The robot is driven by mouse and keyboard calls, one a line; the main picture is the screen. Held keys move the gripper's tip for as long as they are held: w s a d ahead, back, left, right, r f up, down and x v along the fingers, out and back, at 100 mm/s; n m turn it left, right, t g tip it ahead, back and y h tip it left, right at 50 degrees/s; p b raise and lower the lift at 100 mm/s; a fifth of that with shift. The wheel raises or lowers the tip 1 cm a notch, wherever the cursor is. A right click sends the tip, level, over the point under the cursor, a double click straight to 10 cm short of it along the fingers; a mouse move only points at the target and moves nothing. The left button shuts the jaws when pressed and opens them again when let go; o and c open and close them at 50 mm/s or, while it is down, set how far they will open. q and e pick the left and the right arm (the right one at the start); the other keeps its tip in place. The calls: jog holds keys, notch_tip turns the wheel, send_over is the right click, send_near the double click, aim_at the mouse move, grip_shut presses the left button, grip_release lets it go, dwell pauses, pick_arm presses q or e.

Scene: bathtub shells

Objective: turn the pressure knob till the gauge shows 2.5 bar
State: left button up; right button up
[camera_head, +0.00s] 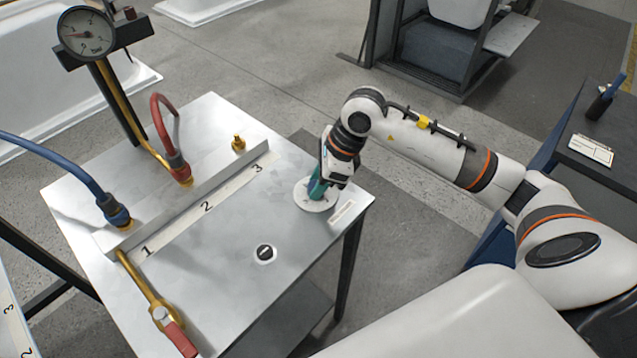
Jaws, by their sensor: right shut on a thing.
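The round pressure gauge (87,33) stands on a black post at the back left of the metal table. My right gripper (318,188) points down at the table's right corner, over a white round dial plate (303,201). It is shut on the pressure knob at the plate's middle, and the fingers hide most of that knob. My left gripper is not in view.
The metal table (215,285) carries a manifold with a blue hose (70,160) at 1, a red hose (170,125) at 2 and a bare brass fitting (238,143) at 3. A red-handled valve (180,338) is at the front left. A small black round piece (265,253) lies nearer me.

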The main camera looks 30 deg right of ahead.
jog(key=m+t+h+b, duration=0.1)
jog(key=m+b, duration=0.1)
jog(key=m, duration=0.2)
jog(key=shift+s+a+f+b, duration=0.1)
jog(key=shift+f+b, duration=0.05)
jog(key=shift+b, duration=0.25)
jog(key=m+t+h+b, duration=0.1)
jog(key=m+b, duration=0.1)
jog(key=m, duration=0.2)
jog(key=shift+a+m, duration=0.1)
jog(key=shift+m, duration=0.3)
jog(key=shift+r+h, duration=0.2)
jog(key=shift+h, duration=0.1)
jog(key=o, duration=1)
jog(key=v, duration=1.2)
jog(key=shift+s, duration=0.15)
